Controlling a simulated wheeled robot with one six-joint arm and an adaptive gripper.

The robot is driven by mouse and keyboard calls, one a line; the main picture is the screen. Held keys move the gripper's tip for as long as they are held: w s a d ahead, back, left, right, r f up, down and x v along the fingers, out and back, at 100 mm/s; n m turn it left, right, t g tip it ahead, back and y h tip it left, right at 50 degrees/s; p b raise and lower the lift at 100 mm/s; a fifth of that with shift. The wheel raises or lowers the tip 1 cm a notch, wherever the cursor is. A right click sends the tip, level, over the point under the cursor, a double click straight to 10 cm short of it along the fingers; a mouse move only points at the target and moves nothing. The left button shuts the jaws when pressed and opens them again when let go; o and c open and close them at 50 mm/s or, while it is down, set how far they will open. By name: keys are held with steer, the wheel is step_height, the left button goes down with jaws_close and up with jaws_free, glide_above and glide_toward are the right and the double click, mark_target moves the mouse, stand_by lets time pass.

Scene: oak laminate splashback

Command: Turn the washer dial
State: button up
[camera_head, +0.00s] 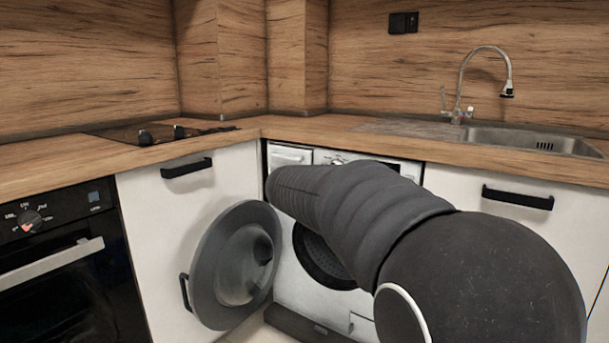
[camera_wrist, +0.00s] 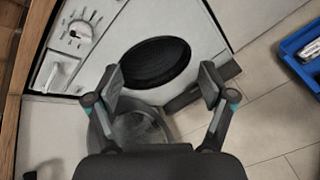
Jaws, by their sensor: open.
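The white washer (camera_head: 315,289) stands under the counter with its round grey door (camera_head: 235,265) swung open to the left. Its drum opening (camera_wrist: 155,62) shows dark in the wrist view. The washer dial (camera_wrist: 79,32) is at the upper left of the wrist view, on the white control panel, with marks around it. In the head view my arm covers most of the panel and the dial cannot be made out clearly. My gripper (camera_wrist: 160,82) is open and empty, its fingers spread in front of the drum opening and open door, apart from the dial.
An oven (camera_head: 55,265) is at the left and a hob (camera_head: 160,132) lies on the wooden counter (camera_head: 90,158). A sink (camera_head: 530,140) with a tap is at the right. A blue crate (camera_wrist: 298,45) stands on the tiled floor. The open door sticks out before the cabinets.

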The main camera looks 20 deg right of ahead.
steer(key=w+n+t+h+b, duration=0.25)
steer(key=w+n+t, duration=0.25)
steer(key=w+n, duration=1.1)
steer(key=w+d+m+p, duration=0.1)
steer(key=w+d, duration=0.2)
steer(key=w, duration=0.1)
steer(key=w+d+m+p, duration=0.1)
steer(key=w+d, duration=0.3)
steer(key=w+d+f+m+p, duration=0.1)
steer(key=w+d+m, duration=0.1)
steer(key=w, duration=0.3)
steer(key=shift+w+d+h, duration=0.1)
steer(key=shift+d+h, duration=0.25)
steer(key=shift+d, duration=0.4)
steer(key=c, duration=1.2)
